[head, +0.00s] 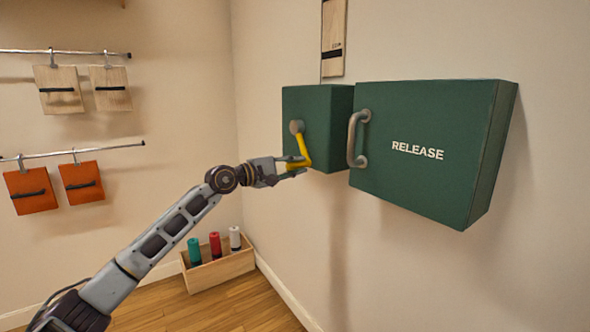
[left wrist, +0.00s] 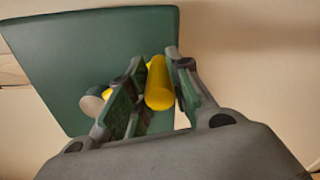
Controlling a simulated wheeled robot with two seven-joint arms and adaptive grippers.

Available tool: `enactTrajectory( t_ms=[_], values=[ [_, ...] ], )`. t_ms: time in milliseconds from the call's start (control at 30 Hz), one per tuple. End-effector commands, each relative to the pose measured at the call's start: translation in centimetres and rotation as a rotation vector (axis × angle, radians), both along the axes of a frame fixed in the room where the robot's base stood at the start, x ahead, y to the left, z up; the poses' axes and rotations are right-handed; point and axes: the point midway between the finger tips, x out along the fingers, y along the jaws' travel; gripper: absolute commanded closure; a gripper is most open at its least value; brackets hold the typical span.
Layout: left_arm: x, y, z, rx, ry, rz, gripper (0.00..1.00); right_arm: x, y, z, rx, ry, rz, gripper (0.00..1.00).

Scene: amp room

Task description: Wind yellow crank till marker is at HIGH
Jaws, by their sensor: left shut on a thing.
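The yellow crank (head: 303,148) is on the front of the smaller green box (head: 335,105), joined at a round grey hub (head: 296,127). Its arm points down and slightly right from the hub. My left gripper (head: 297,167) is shut on the crank's handle at the lower end. In the left wrist view the yellow handle (left wrist: 159,84) lies between the two fingers. A wooden strip (head: 333,40) with a dark band low on it is on the wall above the box; its small lettering is too small to read surely. My right gripper is not in view.
A larger green box (head: 425,185) marked RELEASE, with a grey handle (head: 358,138), is close on the right. Wooden blocks (head: 60,90) and orange blocks (head: 30,190) hang from rails at left. A wooden crate (head: 222,272) with coloured cylinders stands on the floor below.

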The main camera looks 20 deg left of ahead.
Motion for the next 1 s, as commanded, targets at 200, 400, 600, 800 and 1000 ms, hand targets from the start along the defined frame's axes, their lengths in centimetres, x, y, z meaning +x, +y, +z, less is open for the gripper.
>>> enactTrajectory(
  t_ms=[200, 400, 600, 800, 1000],
  values=[
    [0.16, 0.14, -0.73, 0.020, 0.000, 0.002, 1.00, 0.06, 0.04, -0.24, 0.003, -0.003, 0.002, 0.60],
    [0.17, 0.17, -0.70, 0.022, -0.002, 0.002, 1.00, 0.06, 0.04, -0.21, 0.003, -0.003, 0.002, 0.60],
    [0.18, 0.19, -0.68, 0.020, -0.002, 0.003, 0.73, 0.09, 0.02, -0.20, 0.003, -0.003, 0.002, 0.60],
    [0.13, 0.15, -0.47, 0.018, -0.005, 0.002, 0.56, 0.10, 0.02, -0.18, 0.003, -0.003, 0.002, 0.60],
    [0.08, 0.10, -0.27, 0.016, -0.008, 0.001, 0.56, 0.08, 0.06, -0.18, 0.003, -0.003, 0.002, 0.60]
  ],
)
